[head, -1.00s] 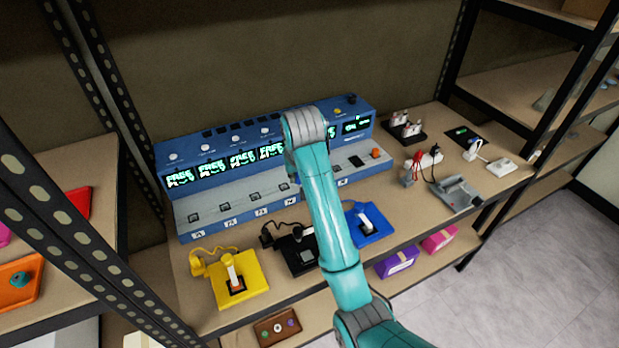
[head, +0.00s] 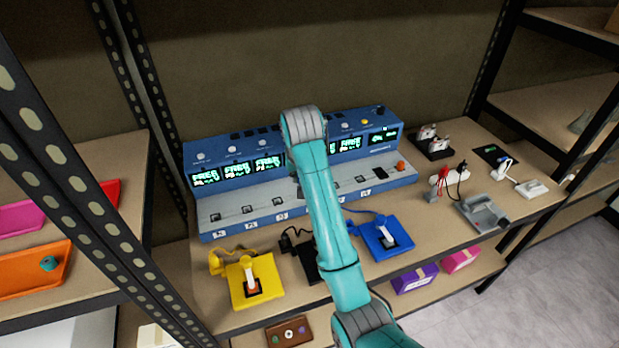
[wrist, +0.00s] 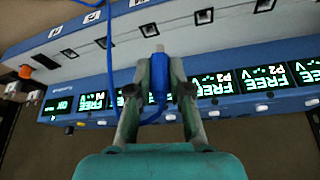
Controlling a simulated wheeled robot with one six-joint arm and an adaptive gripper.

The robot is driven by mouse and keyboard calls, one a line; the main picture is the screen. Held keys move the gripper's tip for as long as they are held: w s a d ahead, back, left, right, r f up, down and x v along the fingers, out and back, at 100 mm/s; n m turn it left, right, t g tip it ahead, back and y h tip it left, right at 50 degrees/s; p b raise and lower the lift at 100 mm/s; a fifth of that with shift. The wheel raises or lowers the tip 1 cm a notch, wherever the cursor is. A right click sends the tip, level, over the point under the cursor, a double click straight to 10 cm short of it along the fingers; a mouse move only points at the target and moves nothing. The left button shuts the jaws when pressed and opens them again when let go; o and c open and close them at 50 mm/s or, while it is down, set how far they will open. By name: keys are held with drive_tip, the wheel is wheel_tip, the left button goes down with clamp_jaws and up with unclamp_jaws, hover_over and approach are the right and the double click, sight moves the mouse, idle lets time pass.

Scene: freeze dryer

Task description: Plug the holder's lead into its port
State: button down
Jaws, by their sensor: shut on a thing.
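My gripper (wrist: 158,85) is shut on a blue plug (wrist: 158,80) with a pale metal tip, in the wrist view. A blue lead (wrist: 108,45) loops from it past the left finger. The plug's tip is apart from the row of small square ports (wrist: 204,16) on the blue console's ledge. In the head view my arm hides my gripper and the plug. The blue holder (head: 385,240) stands right of my arm, with its lead running left behind the arm. The console's ports (head: 247,209) show left of the arm. Several screens (head: 236,171) read FREE; the rightmost (head: 384,137) differs.
A yellow holder (head: 252,290) and a partly hidden black holder (head: 307,262) stand left of my arm with their own leads. A perforated shelf post (head: 80,165) rises at left.

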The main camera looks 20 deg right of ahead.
drive_tip(key=r, duration=0.2)
hover_over(275, 200)
drive_tip(key=s, duration=0.1)
drive_tip(key=shift+d+f, duration=0.15)
drive_tip(key=shift+d, duration=0.1)
drive_tip(key=shift+f, duration=0.15)
wheel_tip(275, 200, down, 3)
drive_tip(key=shift+f, duration=0.1)
idle(0.7)
drive_tip(key=shift+f+n+y, duration=0.55)
drive_tip(key=shift+f+n, duration=0.45)
drive_tip(key=shift+n, duration=0.5)
drive_tip(key=shift+f+n+y, duration=0.6)
drive_tip(key=shift+f+n, duration=0.4)
drive_tip(key=shift+n, duration=0.5)
drive_tip(key=shift+f+n+y, duration=0.55)
drive_tip(key=shift+f+n, duration=0.45)
drive_tip(key=shift+n, duration=0.5)
drive_tip(key=shift+f, duration=1.2)
